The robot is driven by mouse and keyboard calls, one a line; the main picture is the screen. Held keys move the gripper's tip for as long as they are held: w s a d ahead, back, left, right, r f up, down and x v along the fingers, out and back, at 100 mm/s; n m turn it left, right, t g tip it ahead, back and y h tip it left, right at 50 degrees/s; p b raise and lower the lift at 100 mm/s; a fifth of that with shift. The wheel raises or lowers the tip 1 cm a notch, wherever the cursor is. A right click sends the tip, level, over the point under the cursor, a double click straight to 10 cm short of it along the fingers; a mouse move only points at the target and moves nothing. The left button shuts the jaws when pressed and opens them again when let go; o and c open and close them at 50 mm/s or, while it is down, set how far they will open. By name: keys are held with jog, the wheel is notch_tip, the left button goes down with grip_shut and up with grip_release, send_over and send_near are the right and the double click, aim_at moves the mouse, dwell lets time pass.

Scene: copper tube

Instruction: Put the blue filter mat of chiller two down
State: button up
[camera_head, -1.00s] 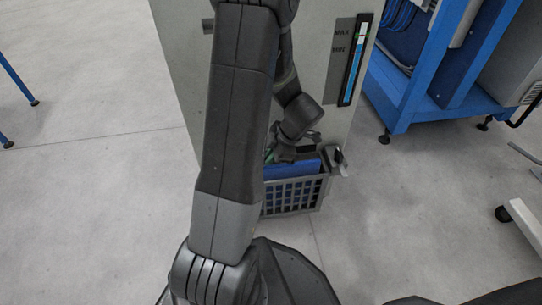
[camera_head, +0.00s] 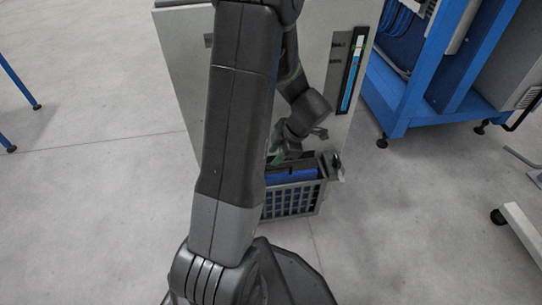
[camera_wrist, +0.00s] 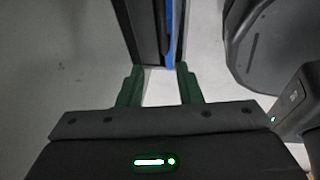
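The blue filter mat (camera_head: 290,177) sits in a dark grey slatted basket (camera_head: 318,199) on the front of the grey cabinet. Its upper part shows above the basket's front wall, with a dark band along its top. My gripper (camera_head: 298,148) is just above the basket, partly hidden by my arm. A narrow blue strip, apparently the mat's edge (camera_wrist: 170,50), shows beyond the fingers between dark edges. The gripper looks open and empty.
The grey cabinet (camera_head: 185,60) stands directly behind the basket and carries a level gauge (camera_head: 352,75). A blue frame (camera_head: 405,105) stands to the right. A pale leg with a wheel (camera_head: 515,225) is at the far right.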

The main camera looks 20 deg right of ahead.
jog(key=p+v, duration=0.1)
jog(key=v, duration=0.6)
jog(key=shift+d+r+p, duration=0.2)
jog(key=shift+r+p, duration=0.1)
jog(key=shift+p, duration=0.05)
